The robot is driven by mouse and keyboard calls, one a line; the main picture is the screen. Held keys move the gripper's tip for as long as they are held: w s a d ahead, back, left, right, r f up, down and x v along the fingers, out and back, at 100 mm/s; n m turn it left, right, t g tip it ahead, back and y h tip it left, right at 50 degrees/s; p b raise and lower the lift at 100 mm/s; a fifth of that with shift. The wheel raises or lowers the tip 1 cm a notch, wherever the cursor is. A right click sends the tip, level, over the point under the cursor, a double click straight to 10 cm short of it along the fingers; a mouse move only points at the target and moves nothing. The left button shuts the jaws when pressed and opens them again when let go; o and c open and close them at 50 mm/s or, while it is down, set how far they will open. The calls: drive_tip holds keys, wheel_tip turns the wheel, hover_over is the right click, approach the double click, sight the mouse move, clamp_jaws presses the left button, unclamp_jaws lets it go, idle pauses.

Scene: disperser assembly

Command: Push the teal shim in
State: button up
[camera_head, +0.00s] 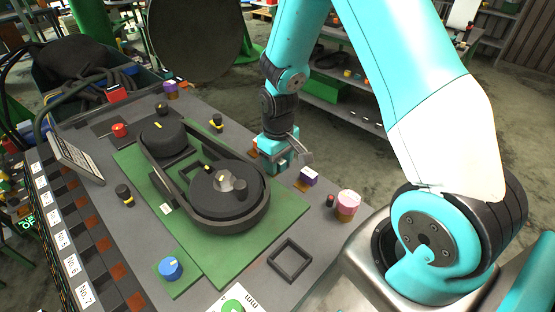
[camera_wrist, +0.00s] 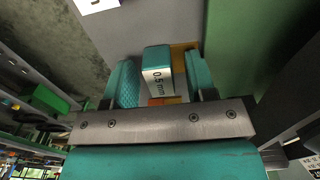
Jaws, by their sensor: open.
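The teal shim (camera_wrist: 157,68), a small block marked "0.5 mm", stands between my gripper's two teal fingers (camera_wrist: 162,78) in the wrist view. The fingers are open, one on each side of it; a gap shows on the right, and I cannot tell whether the left finger touches. A tan and orange base (camera_wrist: 182,52) shows beside and below the shim. In the head view my gripper (camera_head: 279,156) is low over the right edge of the bench, and I cannot pick the shim out from the teal fingers there.
A black belt-and-pulley unit (camera_head: 232,222) sits on a green plate (camera_head: 128,163) to the left. A black square frame (camera_head: 290,260) lies in front. A yellow-black knob (camera_head: 216,123) stands behind.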

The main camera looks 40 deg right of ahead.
drive_tip(key=shift+c, duration=0.5)
clamp_jaws()
drive_tip(key=shift+a, duration=0.55)
drive_tip(key=shift+o, duration=0.5)
unclamp_jaws()
drive_tip(key=shift+a, duration=0.1)
